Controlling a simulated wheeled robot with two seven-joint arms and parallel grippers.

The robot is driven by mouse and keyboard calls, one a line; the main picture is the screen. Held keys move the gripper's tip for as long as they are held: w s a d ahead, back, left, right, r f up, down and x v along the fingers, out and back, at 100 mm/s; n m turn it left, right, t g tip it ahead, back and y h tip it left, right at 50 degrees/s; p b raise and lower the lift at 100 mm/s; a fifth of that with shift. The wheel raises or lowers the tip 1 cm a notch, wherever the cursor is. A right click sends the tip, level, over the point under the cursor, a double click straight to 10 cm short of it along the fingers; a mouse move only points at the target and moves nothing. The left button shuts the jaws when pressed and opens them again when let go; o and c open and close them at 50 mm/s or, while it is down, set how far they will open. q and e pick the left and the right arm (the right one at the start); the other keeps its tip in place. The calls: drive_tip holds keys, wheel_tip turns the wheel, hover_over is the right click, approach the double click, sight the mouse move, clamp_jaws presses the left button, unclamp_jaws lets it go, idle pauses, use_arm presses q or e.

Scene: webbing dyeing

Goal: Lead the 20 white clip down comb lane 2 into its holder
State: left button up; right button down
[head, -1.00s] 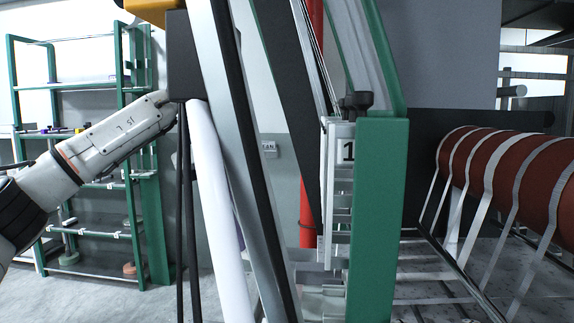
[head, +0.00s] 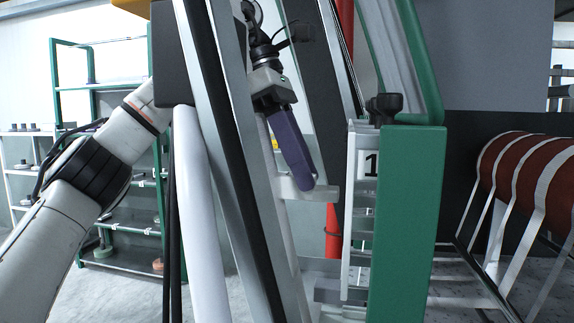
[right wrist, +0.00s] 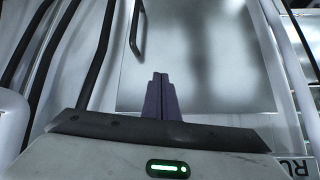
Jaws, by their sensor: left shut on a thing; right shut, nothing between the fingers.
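My left gripper (head: 304,184) shows in the head view behind the slanted metal posts, its purple fingers pointing down. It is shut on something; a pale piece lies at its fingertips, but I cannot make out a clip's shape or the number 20. A white ladder-like comb (head: 358,215) with a label "1" stands just right of the fingertips, against a green post. I cannot pick out lane 2 or its holder. My right gripper (right wrist: 160,78) shows in the right wrist view, shut and empty, in front of a shiny metal panel.
The green post (head: 408,225) and the slanted metal posts (head: 232,140) stand close around my left gripper. A dark red roller (head: 530,180) with pale webbing bands is at the right. A green shelf rack (head: 150,200) stands at the back left. Dark hoses (right wrist: 88,60) run left of my right gripper.

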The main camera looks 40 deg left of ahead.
use_arm(q)
drive_tip(key=shift+w+d, duration=0.4)
drive_tip(key=shift+d, duration=0.45)
drive_tip(key=shift+w+d, duration=0.4)
drive_tip(key=shift+d, duration=0.4)
drive_tip(key=shift+w+d, duration=0.4)
drive_tip(key=shift+d, duration=0.45)
drive_tip(key=shift+w+f+b, duration=0.2)
drive_tip(key=shift+f+b, duration=3.2)
drive_tip(key=shift+f, duration=6.4)
drive_tip(key=shift+f+b, duration=0.4)
drive_tip(key=shift+f, duration=0.35)
drive_tip(key=shift+f+b, duration=0.55)
drive_tip(key=shift+f, duration=0.75)
